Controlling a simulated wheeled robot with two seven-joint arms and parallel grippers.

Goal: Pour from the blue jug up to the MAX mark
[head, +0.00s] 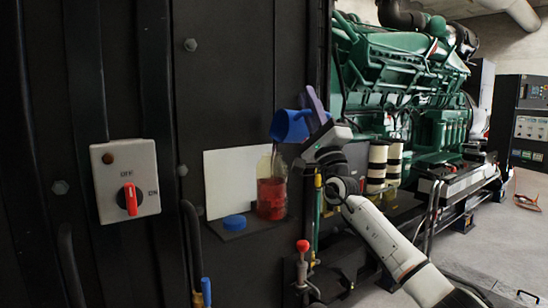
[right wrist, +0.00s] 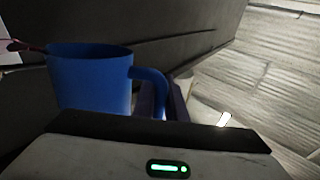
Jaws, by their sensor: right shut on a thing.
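The blue jug (head: 289,126) is tilted to the left in the head view, above a clear container (head: 271,198) holding red liquid. My right gripper (head: 317,120) is shut on the jug's handle. In the right wrist view the jug (right wrist: 90,82) fills the left side, its handle reaching to the purple-grey fingers (right wrist: 165,100). A thin faint streak shows between the jug's lip and the container; I cannot tell for sure that it is liquid. The red fills the container's lower part. The MAX mark cannot be read. My left gripper is not in view.
The container stands on a small dark shelf (head: 250,228) beside a blue cap (head: 234,222), with a white panel (head: 229,185) behind. A switch box (head: 125,180) is on the left. A red-knobbed lever (head: 302,247) stands below. A green engine (head: 400,85) is behind my right arm.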

